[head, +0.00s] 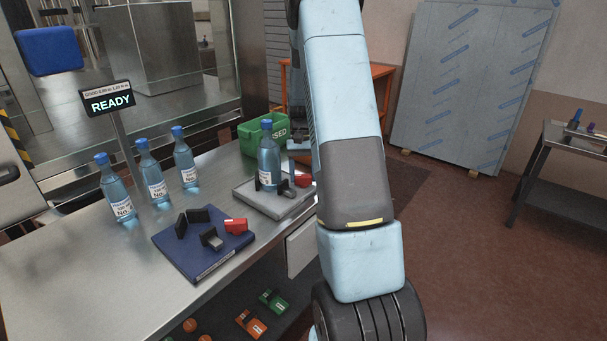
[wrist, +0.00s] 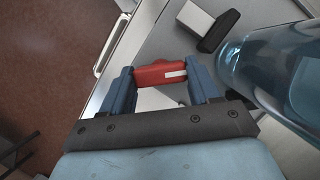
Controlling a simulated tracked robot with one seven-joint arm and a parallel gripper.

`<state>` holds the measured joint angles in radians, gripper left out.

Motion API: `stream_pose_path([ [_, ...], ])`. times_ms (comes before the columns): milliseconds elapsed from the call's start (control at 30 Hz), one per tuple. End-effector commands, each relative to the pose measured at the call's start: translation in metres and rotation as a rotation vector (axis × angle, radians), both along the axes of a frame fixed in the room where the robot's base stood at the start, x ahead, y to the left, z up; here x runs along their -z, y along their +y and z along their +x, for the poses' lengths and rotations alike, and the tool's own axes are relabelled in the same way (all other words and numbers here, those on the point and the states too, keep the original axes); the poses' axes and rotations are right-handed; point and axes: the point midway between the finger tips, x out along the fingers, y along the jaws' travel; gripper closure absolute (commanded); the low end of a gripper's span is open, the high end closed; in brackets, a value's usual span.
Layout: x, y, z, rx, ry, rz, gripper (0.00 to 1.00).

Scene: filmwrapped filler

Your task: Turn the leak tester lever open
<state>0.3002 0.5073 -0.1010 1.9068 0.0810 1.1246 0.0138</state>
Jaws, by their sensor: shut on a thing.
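The leak tester appears as a grey plate (head: 273,203) on the bench, with a blue bottle (head: 269,160) standing upright between dark clamp pads. Its red lever (head: 302,180) is at the right side, beside my arm. In the wrist view my gripper (wrist: 162,77) has its two blue fingers on either side of the red lever (wrist: 158,73), which carries a white mark, and is shut on it. The bottle (wrist: 268,70) stands close to the right of the fingers.
A blue plate (head: 190,252) with dark pads and a red block (head: 236,226) lies nearer on the bench. Several blue bottles (head: 150,178) stand at the left beside a READY sign (head: 112,104). A green box (head: 253,137) stands behind the tester.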

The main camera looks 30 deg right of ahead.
Motion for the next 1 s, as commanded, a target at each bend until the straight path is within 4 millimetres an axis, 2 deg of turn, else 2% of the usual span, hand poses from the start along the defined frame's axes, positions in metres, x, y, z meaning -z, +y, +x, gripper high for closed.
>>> stream_pose_path([
  [600,-0.0015,0.0,0.0029,-0.042,-0.008,-0.003,0.7],
  [633,-0.0015,0.0,0.0029,-0.042,-0.008,-0.003,0.37],
  [867,-0.0008,0.0002,0.0016,-0.041,-0.004,-0.001,0.15],
  [1000,-0.0005,0.0006,0.0011,-0.041,-0.002,0.0,0.14],
])
